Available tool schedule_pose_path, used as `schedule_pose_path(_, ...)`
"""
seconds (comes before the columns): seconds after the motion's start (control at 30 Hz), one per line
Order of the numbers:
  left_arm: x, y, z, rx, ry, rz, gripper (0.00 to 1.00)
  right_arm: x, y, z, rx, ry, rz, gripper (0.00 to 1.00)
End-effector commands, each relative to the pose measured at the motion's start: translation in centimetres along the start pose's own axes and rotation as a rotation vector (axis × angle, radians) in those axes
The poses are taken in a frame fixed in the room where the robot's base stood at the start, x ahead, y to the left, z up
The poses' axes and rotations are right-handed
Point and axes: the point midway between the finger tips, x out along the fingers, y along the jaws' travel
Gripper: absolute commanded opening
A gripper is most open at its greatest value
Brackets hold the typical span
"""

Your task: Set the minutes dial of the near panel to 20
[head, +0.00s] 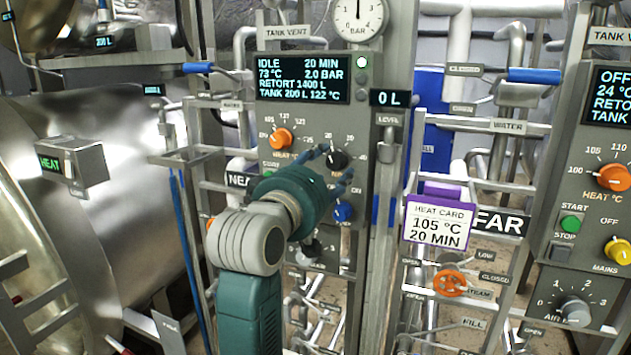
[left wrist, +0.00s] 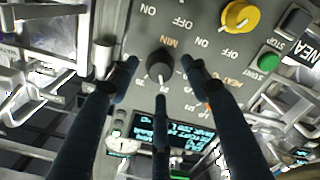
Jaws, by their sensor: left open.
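The near panel (head: 269,203) is a grey box whose screen (head: 303,79) reads IDLE, 20 MIN, 73 °C, 2.0 BAR. Its minutes dial (head: 337,159) is a black knob, partly hidden by my fingers in the head view. In the left wrist view, which is upside down, the dial (left wrist: 160,66) shows whole, with a light pointer mark toward the screen side. My left gripper (head: 335,176) is open in front of the panel. In the left wrist view its three fingers (left wrist: 160,76) stand spread around the dial, with gaps visible; whether any fingertip touches is unclear.
An orange heat dial (head: 280,139) sits left of the minutes dial and a blue knob (head: 343,211) below. A purple-edged heat card (head: 436,222) reads 105 °C, 20 MIN. The far panel (head: 597,142) is at right. Pipes, rails and valves crowd around.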

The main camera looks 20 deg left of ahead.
Motion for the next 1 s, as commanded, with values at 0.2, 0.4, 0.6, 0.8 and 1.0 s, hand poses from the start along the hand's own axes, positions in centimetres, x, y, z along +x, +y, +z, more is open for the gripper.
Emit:
schedule_pose_path(0.2,-4.9,0.0,0.0,0.001,0.000,0.001,0.47,0.0,-0.1,0.0,0.001,0.000,-0.001,0.40)
schedule_pose_path(0.4,-7.9,0.0,0.1,0.000,-0.001,-0.001,0.47,0.0,-0.1,0.0,0.001,0.000,-0.002,0.40)
schedule_pose_path(0.6,-8.9,-0.1,0.1,0.000,-0.003,-0.003,0.47,0.0,-0.2,0.0,0.001,0.000,-0.002,0.40)
schedule_pose_path(0.8,-8.9,-0.1,0.1,0.000,-0.003,-0.003,0.47,0.0,-0.2,0.0,0.001,0.000,-0.002,0.40)
schedule_pose_path(1.0,-8.9,-0.1,0.1,0.001,-0.003,-0.003,0.47,0.0,-0.2,0.0,0.001,0.000,-0.002,0.40)
